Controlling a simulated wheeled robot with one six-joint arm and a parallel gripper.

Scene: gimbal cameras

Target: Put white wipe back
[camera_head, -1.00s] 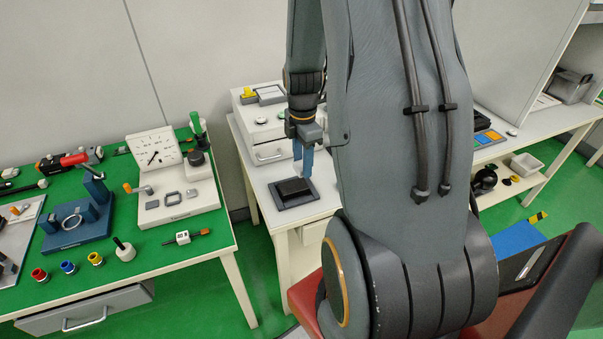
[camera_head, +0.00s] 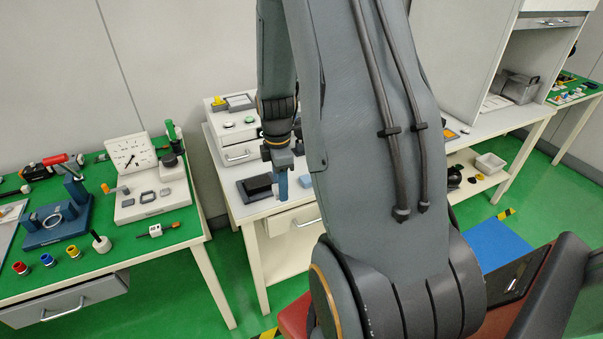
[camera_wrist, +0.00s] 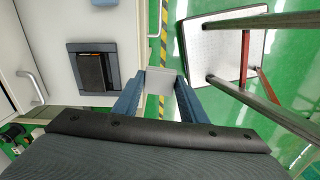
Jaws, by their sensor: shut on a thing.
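My gripper (camera_head: 282,190) hangs fingers down at the front of the middle bench, right of a dark tray (camera_head: 250,196) with a black block in it. In the wrist view the two blue fingers (camera_wrist: 158,92) are closed on a pale grey-white flat piece (camera_wrist: 160,81), which looks like the white wipe. It is apart from the tray, which shows left of the fingers (camera_wrist: 69,72). In the wrist view the piece appears over the bench's front edge and the floor. In the head view I cannot make the piece out at the fingertips.
A white drawer unit (camera_head: 238,153) stands at the back of the middle bench. A small blue-grey block (camera_head: 305,181) lies right of the fingers. The green bench (camera_head: 185,232) at left is full of tools.

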